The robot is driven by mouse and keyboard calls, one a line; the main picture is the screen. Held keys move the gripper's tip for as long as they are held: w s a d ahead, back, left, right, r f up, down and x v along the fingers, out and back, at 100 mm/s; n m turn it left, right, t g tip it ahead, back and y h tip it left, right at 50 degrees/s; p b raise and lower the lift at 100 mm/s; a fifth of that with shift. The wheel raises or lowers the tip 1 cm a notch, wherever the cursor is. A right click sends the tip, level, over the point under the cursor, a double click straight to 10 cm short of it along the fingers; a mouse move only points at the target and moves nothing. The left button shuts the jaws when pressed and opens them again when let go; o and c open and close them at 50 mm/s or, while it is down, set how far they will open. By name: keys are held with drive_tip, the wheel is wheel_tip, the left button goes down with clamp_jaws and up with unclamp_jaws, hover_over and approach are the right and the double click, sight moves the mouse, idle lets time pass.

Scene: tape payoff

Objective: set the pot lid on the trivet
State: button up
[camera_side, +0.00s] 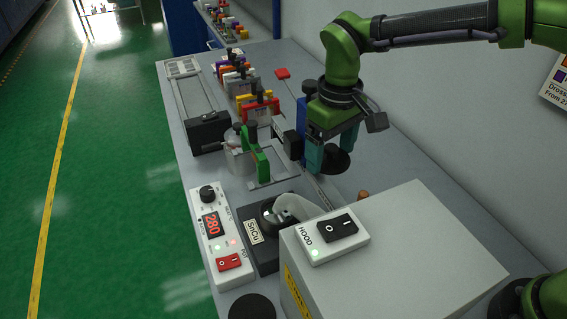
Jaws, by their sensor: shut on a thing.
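The pot lid (337,161) is a dark round disc at my gripper's fingertips, tilted in the picture. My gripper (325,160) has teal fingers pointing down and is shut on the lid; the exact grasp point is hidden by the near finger. The lid appears to be held above the bench, behind the solder pot. The solder pot (252,252), labelled SnCu, stands uncovered in front, with a pale hood nozzle over it. A flat dark round disc, which looks like the trivet (252,308), lies at the bottom edge, partly cut off. Nothing is on its visible part.
A large grey hood box (400,250) with a switch stands at front right. A white heater control (215,240) reading 280 is left of the pot. A green clamp stand (261,165), a clear bottle (239,160) and a row of colored parts (262,107) stand behind.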

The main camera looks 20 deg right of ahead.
drive_tip(key=s+a+f+n, duration=0.1)
drive_tip(key=s+a, duration=0.3)
drive_tip(key=a, duration=0.6)
drive_tip(key=s+a+f+n, duration=0.1)
drive_tip(key=s+a, duration=0.3)
drive_tip(key=a, duration=0.5)
approach(252, 317)
drive_tip(key=shift+w+m, duration=0.1)
drive_tip(key=shift+m, duration=0.2)
drive_tip(key=shift+f, duration=3)
drive_tip(key=shift+f, duration=0.4)
drive_tip(key=o, duration=1)
drive_tip(key=shift+c, duration=0.2)
wheel_tip(252, 317, up, 7)
